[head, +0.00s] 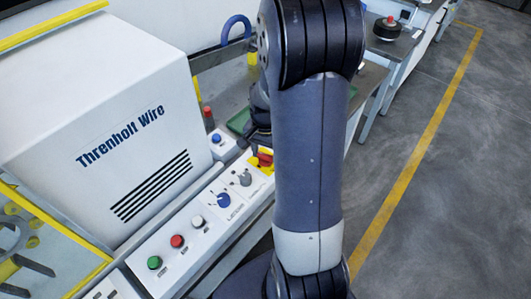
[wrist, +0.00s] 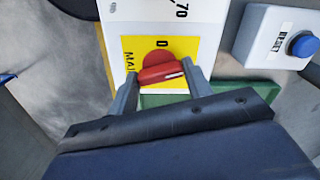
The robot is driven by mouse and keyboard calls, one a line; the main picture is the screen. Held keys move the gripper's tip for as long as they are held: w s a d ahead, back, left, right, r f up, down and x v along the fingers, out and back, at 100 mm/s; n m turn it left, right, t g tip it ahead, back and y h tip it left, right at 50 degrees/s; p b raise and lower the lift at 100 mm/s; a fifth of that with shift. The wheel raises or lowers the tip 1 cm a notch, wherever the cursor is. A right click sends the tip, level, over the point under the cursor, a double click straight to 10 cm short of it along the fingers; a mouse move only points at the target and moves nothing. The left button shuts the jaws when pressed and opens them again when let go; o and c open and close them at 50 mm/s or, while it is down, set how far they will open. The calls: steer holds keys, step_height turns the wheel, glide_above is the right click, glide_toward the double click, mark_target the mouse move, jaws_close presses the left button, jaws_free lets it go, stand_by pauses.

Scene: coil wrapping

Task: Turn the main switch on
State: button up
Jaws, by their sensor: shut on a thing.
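The main switch (wrist: 158,68) is a red rotary handle on a yellow plate (wrist: 131,48) marked "0" and "MAI…", the rest of the label being hidden. In the head view the red switch (head: 265,157) sits at the far end of the white control panel. My gripper (wrist: 162,82) has one finger on each side of the red handle bar and is shut on it. The bar lies nearly crosswise in the wrist view, with a white mark at its right part. In the head view my arm hides most of the gripper.
A reset box with a blue button (wrist: 303,44) stands beside the switch. The white "Threnholt Wire" machine (head: 110,90) rises behind. Open floor lies right.

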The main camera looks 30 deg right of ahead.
mark_target(265, 154)
steer(key=shift+m, duration=1.7)
steer(key=o, duration=1)
steer(key=shift+r, duration=0.1)
step_height(265, 154, up, 11)
steer(key=shift+f, duration=0.2)
